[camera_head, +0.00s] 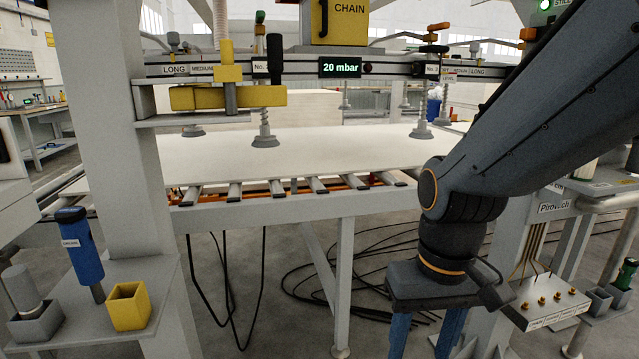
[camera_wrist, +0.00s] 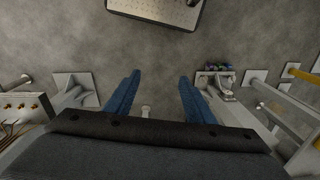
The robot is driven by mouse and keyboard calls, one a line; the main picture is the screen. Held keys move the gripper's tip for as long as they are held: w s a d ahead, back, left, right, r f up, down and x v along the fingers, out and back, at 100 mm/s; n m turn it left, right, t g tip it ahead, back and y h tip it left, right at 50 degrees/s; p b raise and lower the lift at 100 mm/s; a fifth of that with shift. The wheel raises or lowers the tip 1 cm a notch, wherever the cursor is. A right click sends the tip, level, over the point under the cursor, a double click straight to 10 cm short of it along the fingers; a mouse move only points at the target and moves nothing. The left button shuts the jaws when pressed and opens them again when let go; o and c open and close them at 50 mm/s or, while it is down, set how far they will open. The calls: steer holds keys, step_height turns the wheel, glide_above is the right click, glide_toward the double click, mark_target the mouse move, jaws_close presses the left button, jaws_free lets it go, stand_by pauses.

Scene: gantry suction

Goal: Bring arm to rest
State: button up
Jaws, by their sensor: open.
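My gripper (camera_head: 425,335) hangs at the lower right of the head view, below my arm, with its blue fingers pointing down. The fingertips are cut off by the bottom edge of the head view. My gripper is in front of the gantry table, beside the right-hand post and its fittings.
A large pale panel (camera_head: 300,150) lies on the roller table under suction cups. A display (camera_head: 339,67) reads 20 mbar. A valve block (camera_head: 545,302) stands right of my gripper. A shelf at left holds a yellow box (camera_head: 128,306) and blue-handled tool (camera_head: 80,246). Black hoses (camera_head: 310,290) lie below.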

steer(key=d+r+m+p, duration=0.1)
steer(key=d+r+p, duration=0.3)
steer(key=p, duration=0.8)
step_height(320, 180, up, 2)
steer(key=shift+s+d+r, duration=0.2)
steer(key=shift+s+d, duration=0.05)
steer(key=shift+s, duration=0.2)
